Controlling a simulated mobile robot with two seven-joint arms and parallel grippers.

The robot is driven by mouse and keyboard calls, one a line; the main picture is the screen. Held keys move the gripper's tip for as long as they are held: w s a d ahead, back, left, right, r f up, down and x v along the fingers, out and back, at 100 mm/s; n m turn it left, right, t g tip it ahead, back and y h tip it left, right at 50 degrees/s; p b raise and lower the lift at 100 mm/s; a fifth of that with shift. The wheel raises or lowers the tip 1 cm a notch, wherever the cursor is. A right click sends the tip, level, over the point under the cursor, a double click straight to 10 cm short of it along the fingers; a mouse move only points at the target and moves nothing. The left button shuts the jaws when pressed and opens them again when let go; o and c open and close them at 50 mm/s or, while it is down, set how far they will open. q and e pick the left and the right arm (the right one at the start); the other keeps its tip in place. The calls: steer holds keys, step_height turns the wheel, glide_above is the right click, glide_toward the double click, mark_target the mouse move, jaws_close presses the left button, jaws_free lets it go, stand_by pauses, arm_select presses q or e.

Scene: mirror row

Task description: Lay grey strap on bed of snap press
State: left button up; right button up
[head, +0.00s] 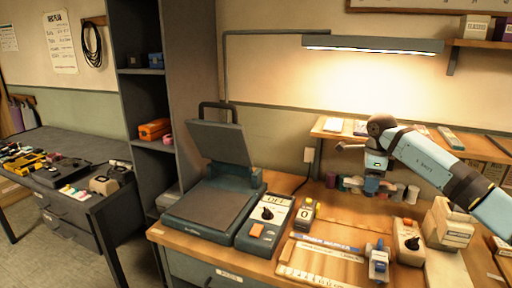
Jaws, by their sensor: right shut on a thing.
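My right gripper (372,186) reaches in from the right and points down at a row of small coloured rolls at the back of the bench. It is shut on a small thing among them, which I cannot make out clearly. A greyish roll (398,191) stands just right of the fingers; I cannot tell whether any of these is the grey strap. A large press (249,203) stands on the bench's left end, its lid (219,142) raised and its flat dark bed (208,206) bare. Its label is too small to read. My left gripper is not in view.
A control box (264,219) with a knob and orange button adjoins the press. A ruler board (318,263), a blue lever device (378,262), a knob box (407,242) and stacked cartons (451,223) occupy the front and right. A shelf (325,126) runs behind the rolls.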

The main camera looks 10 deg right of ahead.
steer(key=s+a+f+n, duration=0.55)
steer(key=a+n, duration=0.45)
steer(key=n, duration=0.2)
steer(key=s+a+f+n, duration=0.55)
steer(key=a+n, duration=0.45)
steer(key=n, duration=0.2)
arm_select(q)
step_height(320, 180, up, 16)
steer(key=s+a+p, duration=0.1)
steer(key=p, duration=2.1)
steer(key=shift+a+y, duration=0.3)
arm_select(e)
steer(key=s+r, duration=0.5)
steer(key=r, duration=0.4)
steer(key=s+r, duration=0.5)
steer(key=r, duration=0.5)
steer(key=shift+s+d, duration=0.25)
steer(key=shift+s, duration=0.05)
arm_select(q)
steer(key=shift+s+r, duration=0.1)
